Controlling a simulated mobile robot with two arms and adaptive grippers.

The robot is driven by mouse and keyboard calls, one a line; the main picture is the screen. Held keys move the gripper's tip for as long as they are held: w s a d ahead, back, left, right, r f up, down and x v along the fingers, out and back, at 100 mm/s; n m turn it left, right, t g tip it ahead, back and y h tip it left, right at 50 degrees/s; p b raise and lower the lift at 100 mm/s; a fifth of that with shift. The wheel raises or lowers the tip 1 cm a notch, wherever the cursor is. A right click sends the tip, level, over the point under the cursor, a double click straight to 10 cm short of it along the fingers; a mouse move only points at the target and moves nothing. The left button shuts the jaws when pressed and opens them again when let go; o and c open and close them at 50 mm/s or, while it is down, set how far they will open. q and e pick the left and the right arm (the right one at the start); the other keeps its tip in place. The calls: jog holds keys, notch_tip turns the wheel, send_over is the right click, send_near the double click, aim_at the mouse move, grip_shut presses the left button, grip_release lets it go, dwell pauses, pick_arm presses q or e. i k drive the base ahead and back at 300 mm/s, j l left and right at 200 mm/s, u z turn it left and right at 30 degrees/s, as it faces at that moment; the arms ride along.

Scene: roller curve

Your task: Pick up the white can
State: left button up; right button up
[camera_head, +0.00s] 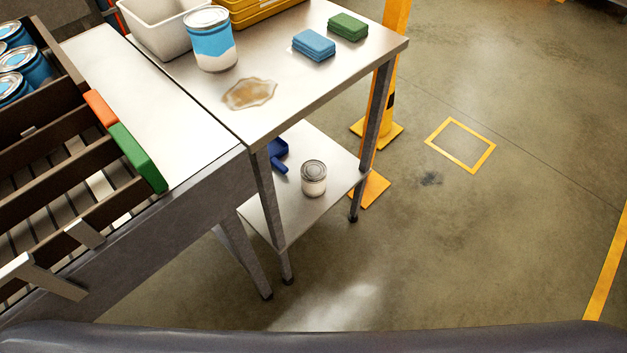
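A small white can (314,180) with a grey metal lid stands upright on the lower shelf (262,214) of the metal table, near its front right part. A larger blue and white can (211,40) stands upright on the table top. Neither of my grippers shows in this view.
The table top (290,85) holds a brown spill (250,93), a blue sponge (313,45), a green sponge (348,27) and a white bin (160,25). A dark blue object (278,154) lies behind the white can. Table legs and a yellow post (394,75) flank the shelf. Floor at right is clear.

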aim_at(312, 171)
jog(key=i+l+u, duration=0.1)
jog(key=l, duration=0.3)
jog(key=i+l+u, duration=0.1)
jog(key=l, duration=0.35)
jog(key=i+l, duration=0.1)
jog(key=l, duration=0.3)
jog(key=i+l+u, duration=0.15)
jog(key=l, duration=0.3)
